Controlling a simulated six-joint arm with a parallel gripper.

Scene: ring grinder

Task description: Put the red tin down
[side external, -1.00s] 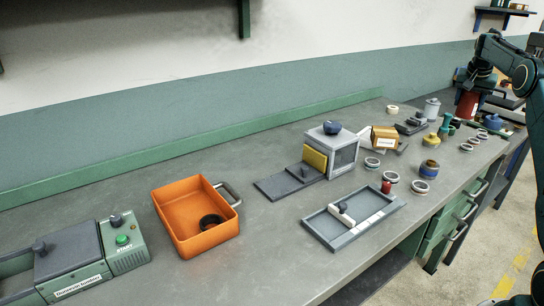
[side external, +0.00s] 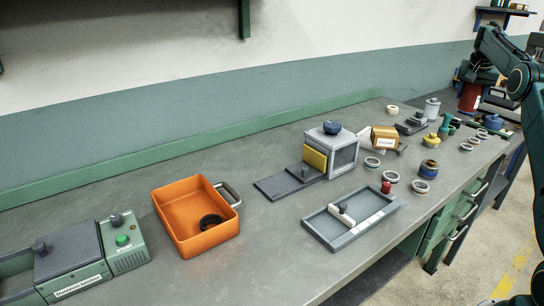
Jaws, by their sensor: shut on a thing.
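The red tin (side external: 470,97) is an upright red cylinder near the far right end of the bench, small in the side view. My gripper (side external: 476,82) is above it, pointing down, and is shut on its upper part. The fingers are dark and small, so their exact contact is hard to see. I cannot tell whether the tin's base touches a surface or hangs just above it.
A grey canister (side external: 432,107) stands left of the tin, and a grey box-like device (side external: 500,103) is to its right. Several rings and small jars crowd the bench nearby. An orange bin (side external: 196,217) and a grey tray (side external: 352,238) are far nearer the camera.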

